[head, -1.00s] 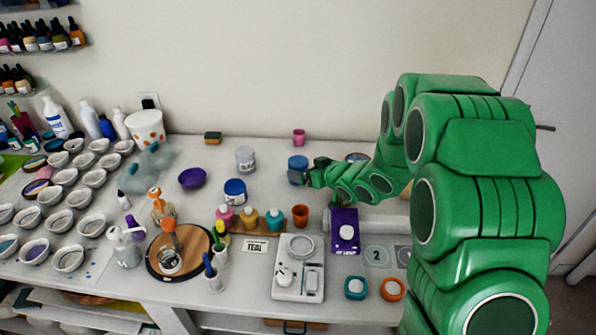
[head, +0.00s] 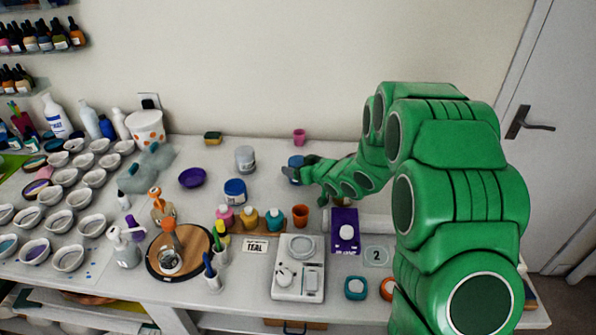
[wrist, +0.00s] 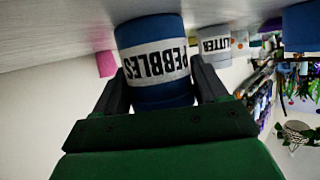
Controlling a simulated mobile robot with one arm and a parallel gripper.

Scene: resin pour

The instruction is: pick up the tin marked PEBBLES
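The tin marked PEBBLES (wrist: 155,62) is blue with a white band and dark letters. It appears inverted in the wrist view, standing against the white table surface at the top. In the head view this blue tin (head: 296,161) is at the back middle of the table, partly hidden by my gripper (head: 300,173). In the wrist view, my gripper (wrist: 158,80) has one dark finger at each side of the tin. The fingers overlap the tin's edges. I cannot tell whether they press on it or leave a small gap.
A pale tin (head: 245,159) and another blue tin (head: 235,191) stand to the left. A pink cup (head: 299,136) is behind. An orange cup (head: 300,214), a purple box (head: 344,231) and a scale (head: 298,268) are in front. The table between the tins is clear.

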